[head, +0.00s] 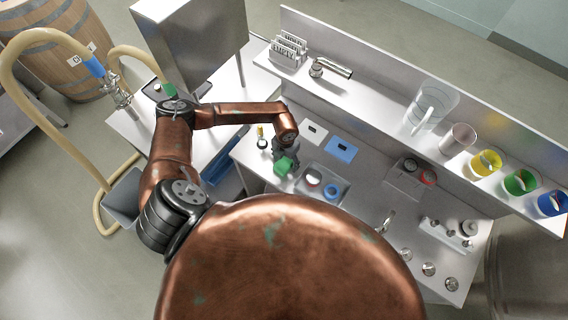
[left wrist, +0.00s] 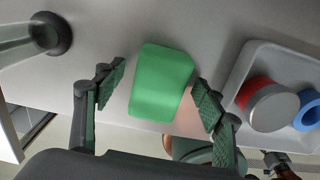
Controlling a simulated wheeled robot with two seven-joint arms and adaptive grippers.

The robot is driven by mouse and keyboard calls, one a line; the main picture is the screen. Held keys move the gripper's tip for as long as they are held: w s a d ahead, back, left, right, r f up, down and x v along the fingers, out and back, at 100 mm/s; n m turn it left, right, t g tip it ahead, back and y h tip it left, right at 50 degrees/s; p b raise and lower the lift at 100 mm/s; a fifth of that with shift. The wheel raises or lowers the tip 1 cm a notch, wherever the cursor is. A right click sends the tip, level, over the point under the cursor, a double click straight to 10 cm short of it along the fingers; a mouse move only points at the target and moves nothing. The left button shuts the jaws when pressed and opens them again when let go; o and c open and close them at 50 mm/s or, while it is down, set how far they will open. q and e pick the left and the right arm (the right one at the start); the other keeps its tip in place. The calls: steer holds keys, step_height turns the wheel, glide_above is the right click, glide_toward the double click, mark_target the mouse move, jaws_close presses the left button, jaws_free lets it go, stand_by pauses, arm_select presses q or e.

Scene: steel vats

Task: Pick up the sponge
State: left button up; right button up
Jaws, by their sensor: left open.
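The sponge is a bright green block (left wrist: 160,83). In the left wrist view it lies on the grey worktop, between the two spread fingers of my left gripper (left wrist: 158,88), with a gap showing on each side. In the head view the green sponge (head: 284,167) shows just below my left gripper (head: 287,158), which partly covers it. My left gripper is open and holds nothing. My right gripper is in neither view.
A grey tray (left wrist: 241,78) with a red-and-metal round piece (left wrist: 268,105) and a blue ring (left wrist: 309,112) stands close right of the sponge. A white card (head: 312,134) and a blue card (head: 341,150) lie behind. Coloured cups stand on the shelf at right.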

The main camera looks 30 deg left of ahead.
mark_target(285, 160)
arm_select(q)
steer(key=shift+c, duration=0.2)
steer(key=c, duration=1)
steer(key=shift+r, duration=0.15)
steer(key=shift+r, duration=0.3)
step_height(285, 160, up, 2)
steer(key=shift+r, duration=0.1)
steer(key=s+r, duration=0.1)
steer(key=s+d+r, duration=0.1)
steer(key=r, duration=0.1)
steer(key=s+d+r+b, duration=0.1)
steer(key=r, duration=0.1)
steer(key=shift+s+d+r, duration=0.2)
steer(key=shift+s+d, duration=0.05)
steer(key=shift+s, duration=0.15)
steer(key=s+d+r+b, duration=0.1)
steer(key=s+d+r, duration=0.3)
steer(key=s, duration=0.4)
steer(key=shift+d+r+b, duration=0.3)
steer(key=shift+d+b, duration=0.05)
steer(key=shift+d, duration=0.3)
